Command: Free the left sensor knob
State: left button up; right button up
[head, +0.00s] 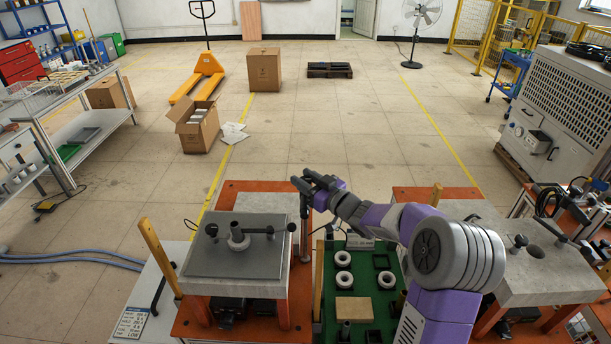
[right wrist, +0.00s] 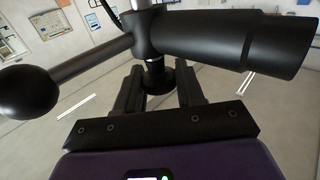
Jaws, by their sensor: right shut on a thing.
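A dark rod with black ends (head: 258,231) lies across above the ring, beside a vertical post (head: 304,232). My right gripper (head: 308,184) is at the top of this post. In the right wrist view, its fingers (right wrist: 160,92) are closed around a small dark knob (right wrist: 156,77). A black ball-ended lever (right wrist: 28,92) and a thick black cylinder (right wrist: 230,45) cross just beyond the fingers. The knob is hidden in the head view. My left gripper is not in view.
A green tray (head: 335,309) with white rings and a tan block lies between the stations. A right station (head: 545,272) carries similar black parts. A wooden post (head: 159,257) stands at the left station's left edge. The floor beyond is open, with boxes farther back.

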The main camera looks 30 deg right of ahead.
jog(key=shift+r, duration=0.2)
jog(key=o, duration=1)
jog(key=shift+c, duration=0.2)
jog(key=shift+f, duration=0.1)
jog(key=v, duration=0.7)
jog(key=shift+s, duration=0.25)
jog(key=shift+d, duration=0.1)
